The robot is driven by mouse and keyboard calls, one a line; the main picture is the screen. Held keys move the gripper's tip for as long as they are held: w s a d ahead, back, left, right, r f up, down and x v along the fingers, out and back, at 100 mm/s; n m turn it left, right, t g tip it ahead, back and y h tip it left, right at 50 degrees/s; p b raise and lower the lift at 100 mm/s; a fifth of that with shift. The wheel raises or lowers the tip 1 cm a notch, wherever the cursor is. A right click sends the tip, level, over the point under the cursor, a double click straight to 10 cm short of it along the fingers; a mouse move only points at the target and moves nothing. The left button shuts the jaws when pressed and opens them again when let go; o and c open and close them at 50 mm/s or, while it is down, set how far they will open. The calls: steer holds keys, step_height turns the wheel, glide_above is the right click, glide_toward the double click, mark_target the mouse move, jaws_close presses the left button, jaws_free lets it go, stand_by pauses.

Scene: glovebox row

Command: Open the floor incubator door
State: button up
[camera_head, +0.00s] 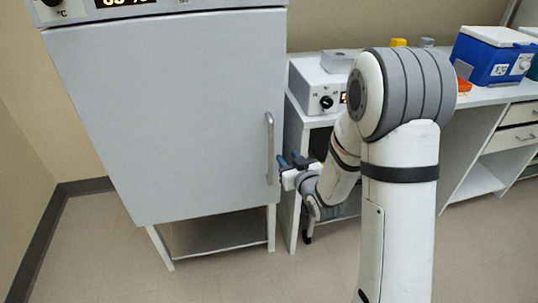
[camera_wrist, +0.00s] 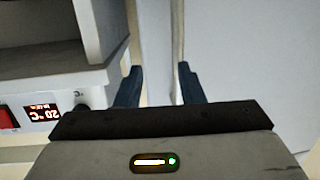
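The floor incubator (camera_head: 217,226) stands at the left on legs, its large grey door (camera_head: 170,110) shut. A vertical bar handle (camera_head: 269,148) sits near the door's right edge. My gripper (camera_head: 290,161) is beside the handle's lower half, just to its right in the picture. Its two blue fingers are spread apart in the wrist view (camera_wrist: 160,86), with nothing clearly held between them. There, a pale door surface (camera_wrist: 240,50) fills the right side, and a narrow vertical strip lies beyond the fingers. I cannot tell whether that strip is the handle or whether the fingers touch anything.
A white bench (camera_head: 484,96) stands right of the incubator, close to my arm. On it are a white instrument with a knob (camera_head: 313,88) and a blue cooler box (camera_head: 489,58). The floor (camera_head: 105,250) left of the incubator is clear.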

mark_target(271, 151)
steer(key=w+a, duration=0.2)
steer(key=w+a+f+y, duration=0.1)
steer(key=w, duration=0.1)
steer(key=w+a+f+y, duration=0.1)
steer(key=w+a, duration=0.1)
steer(key=shift+w+a+n+t, duration=0.25)
steer(key=shift+a+n+t, duration=0.05)
steer(key=shift+a+t, duration=0.1)
jaws_close()
stand_by(0.4)
